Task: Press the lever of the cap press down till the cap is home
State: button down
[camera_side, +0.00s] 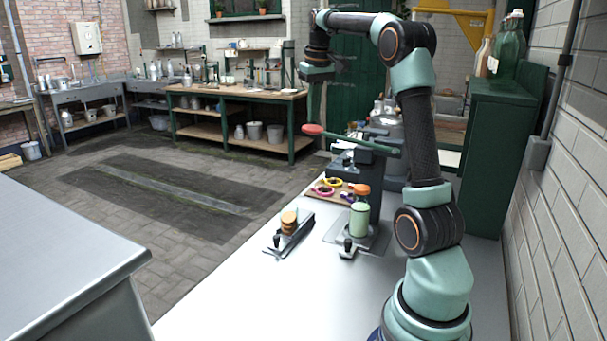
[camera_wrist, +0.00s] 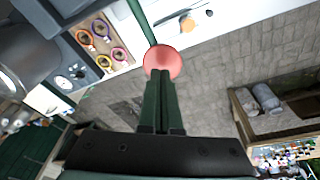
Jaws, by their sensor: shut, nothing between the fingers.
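The cap press (camera_side: 372,185) stands on the white table, with a dark column and base. Its green lever (camera_side: 358,142) points left and slopes up to a red knob (camera_side: 313,129). The knob also shows in the wrist view (camera_wrist: 162,62), just beyond my fingertips. A pale green jar (camera_side: 359,218) stands upright in the press with an orange cap (camera_side: 362,189) above it; how far the cap is seated I cannot tell. My gripper (camera_wrist: 161,84) is shut and empty, pointing down above the knob. Whether it touches the knob is unclear.
A dark holder with stacked orange caps (camera_side: 289,222) lies left of the press. A tray with coloured rings (camera_wrist: 104,40) sits behind it. A green cabinet (camera_side: 488,150) with bottles stands at the right wall. The front of the table is clear.

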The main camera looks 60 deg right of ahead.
aim_at(313, 128)
jog(key=shift+f, duration=0.1)
dwell(0.4)
jog(key=shift+f, duration=1.45)
jog(key=shift+w+f, duration=0.1)
jog(key=shift+f, duration=0.8)
jog(key=shift+f, duration=0.7)
